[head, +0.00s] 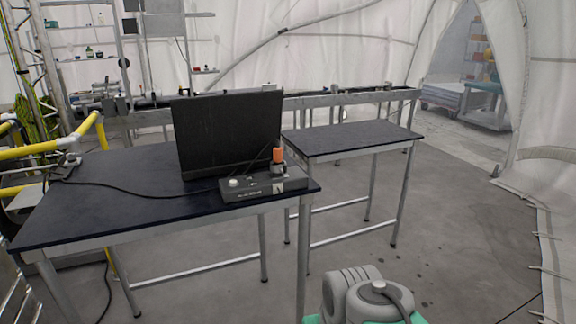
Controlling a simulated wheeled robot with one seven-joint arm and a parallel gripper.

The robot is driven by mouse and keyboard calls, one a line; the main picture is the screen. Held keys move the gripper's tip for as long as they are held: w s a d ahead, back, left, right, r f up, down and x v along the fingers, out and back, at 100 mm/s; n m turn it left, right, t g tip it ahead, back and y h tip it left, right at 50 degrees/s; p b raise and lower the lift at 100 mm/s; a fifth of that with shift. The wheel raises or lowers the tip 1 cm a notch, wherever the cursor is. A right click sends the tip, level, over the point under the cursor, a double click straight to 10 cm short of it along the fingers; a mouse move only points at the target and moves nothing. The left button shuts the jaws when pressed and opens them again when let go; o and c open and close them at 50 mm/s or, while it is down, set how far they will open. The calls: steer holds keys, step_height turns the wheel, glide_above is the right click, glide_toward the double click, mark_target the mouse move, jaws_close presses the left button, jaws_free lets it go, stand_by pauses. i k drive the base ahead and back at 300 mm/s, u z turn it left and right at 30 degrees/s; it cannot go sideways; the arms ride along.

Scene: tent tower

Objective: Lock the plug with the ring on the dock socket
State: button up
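A black dock box (247,194) sits near the right front corner of the left dark table, in front of an upright black panel. An orange plug (278,154) stands roughly upright at the right end of the dock. A grey ring or socket collar (278,168) is around or just below the plug's base. It is too small to tell ring from socket, or whether the ring is locked. A small pale round knob shows at the dock's left end. My gripper is not in view; only a grey part of my arm shows at the bottom, well apart from the dock.
The left table (120,205) has a black cable running across it to the dock. The upright black panel (228,132) stands close behind the dock. A second, bare dark table (350,141) is to the right. Yellow rails (90,124) stand at the left. The floor at right is clear.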

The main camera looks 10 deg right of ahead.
mark_target(280, 166)
steer(key=z, duration=0.9)
steer(key=k, duration=1.2)
steer(key=z, duration=0.5)
steer(key=i, duration=0.7)
steer(key=u, duration=1.2)
steer(key=i, duration=1.4)
steer(key=u, duration=1.3)
